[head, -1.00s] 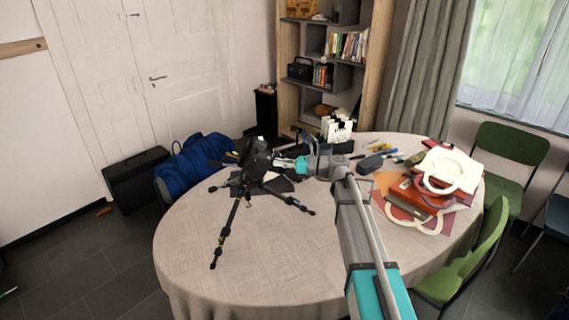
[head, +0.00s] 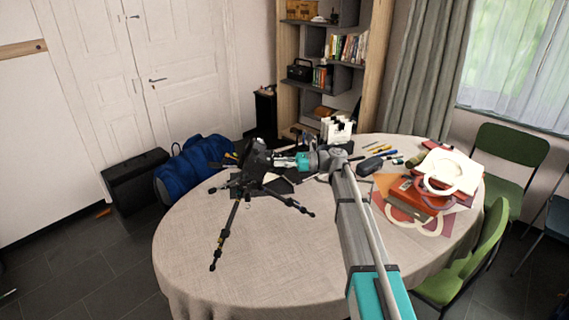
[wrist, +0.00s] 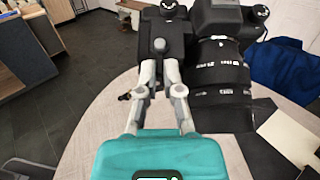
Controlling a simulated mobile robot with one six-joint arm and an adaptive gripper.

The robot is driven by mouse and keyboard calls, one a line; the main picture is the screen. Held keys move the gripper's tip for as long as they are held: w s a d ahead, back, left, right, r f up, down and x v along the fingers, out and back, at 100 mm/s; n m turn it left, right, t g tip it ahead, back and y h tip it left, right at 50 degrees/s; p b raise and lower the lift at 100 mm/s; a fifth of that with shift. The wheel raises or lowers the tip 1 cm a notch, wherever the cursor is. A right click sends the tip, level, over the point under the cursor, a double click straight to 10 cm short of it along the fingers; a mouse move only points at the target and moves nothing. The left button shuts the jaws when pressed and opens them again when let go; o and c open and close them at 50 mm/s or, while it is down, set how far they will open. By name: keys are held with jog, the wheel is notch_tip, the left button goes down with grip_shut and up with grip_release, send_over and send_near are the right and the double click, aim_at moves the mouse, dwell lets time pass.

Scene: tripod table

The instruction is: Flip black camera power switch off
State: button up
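The black camera (head: 257,154) sits on top of a black tripod (head: 238,215) standing on the round table. In the wrist view the camera body (wrist: 220,14) and its large lens (wrist: 222,68) fill the upper middle and right, with knobs on top. My gripper (wrist: 160,66), teal with grey fingers, points at the camera's side. Its fingertips converge close to the black body; I cannot tell whether they touch it or are fully shut. In the head view my gripper (head: 277,161) is just right of the camera. I cannot make out the power switch.
The round table (head: 200,250) has a clear front left. Papers and folders (head: 420,195) lie on its right, with a dark case (head: 370,164) and pens behind. A white holder (head: 337,130) stands at the back. Green chairs (head: 480,240) stand at right.

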jog(key=o, duration=0.4)
jog(key=shift+w+d, duration=0.25)
jog(key=shift+d, duration=1.75)
jog(key=shift+w+d, duration=0.25)
jog(key=shift+d, duration=1.7)
jog(key=shift+w+d, duration=0.25)
jog(key=shift+d, duration=1.75)
